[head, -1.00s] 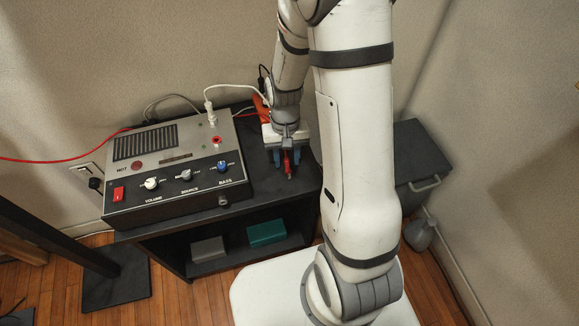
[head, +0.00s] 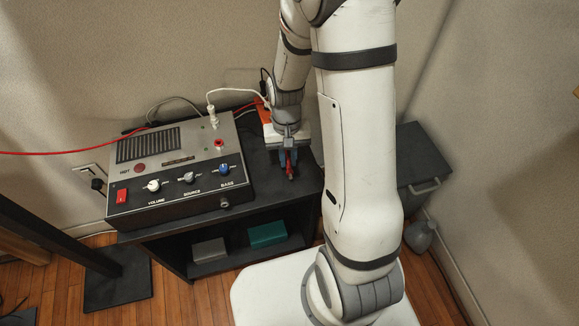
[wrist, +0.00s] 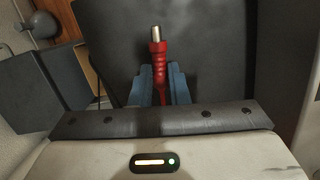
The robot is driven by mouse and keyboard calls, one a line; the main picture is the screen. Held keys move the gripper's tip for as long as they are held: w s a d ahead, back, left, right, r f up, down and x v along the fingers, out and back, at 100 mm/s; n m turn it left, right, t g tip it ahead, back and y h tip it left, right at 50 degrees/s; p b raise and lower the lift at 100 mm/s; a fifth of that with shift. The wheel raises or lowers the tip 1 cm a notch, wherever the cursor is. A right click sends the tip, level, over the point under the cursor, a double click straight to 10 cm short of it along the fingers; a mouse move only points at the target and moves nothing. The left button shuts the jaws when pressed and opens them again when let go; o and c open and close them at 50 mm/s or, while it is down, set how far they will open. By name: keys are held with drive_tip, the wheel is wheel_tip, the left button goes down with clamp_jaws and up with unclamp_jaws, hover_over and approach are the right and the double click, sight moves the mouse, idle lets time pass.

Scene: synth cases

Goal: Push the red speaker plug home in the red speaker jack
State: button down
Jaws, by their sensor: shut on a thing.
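The red speaker plug (wrist: 159,65) has a ribbed red body and a bare metal tip. My gripper (wrist: 160,82) is shut on it, its blue fingers on either side, and the metal tip points away from the gripper. In the head view my gripper (head: 287,164) holds the plug (head: 290,172) over the dark shelf top, right of the amplifier (head: 170,185). I cannot tell the plug's exact height there. The red speaker jack (head: 219,143) is a red ring on the amplifier's top panel, left of my gripper and apart from the plug. It does not show in the wrist view.
A white plug (head: 212,117) with a white cable stands in the panel behind the red jack. A red cable (head: 75,154) runs to the left. Knobs (head: 225,169) line the amplifier's front. A dark cabinet (head: 425,160) stands at the right. The shelf top right of the amplifier has free room.

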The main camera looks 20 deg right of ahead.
sight(288, 161)
drive_tip(key=shift+r+p, duration=1.85)
drive_tip(key=shift+r, duration=0.6)
drive_tip(key=w+r+n+p, duration=0.1)
drive_tip(key=w+r+p, duration=0.7)
drive_tip(key=p, duration=0.5)
drive_tip(key=shift+w+d+r+n, duration=0.25)
drive_tip(key=shift+w+d, duration=0.2)
drive_tip(key=shift+w, duration=0.8)
drive_tip(key=shift+s+f, duration=0.1)
drive_tip(key=shift+f, duration=0.1)
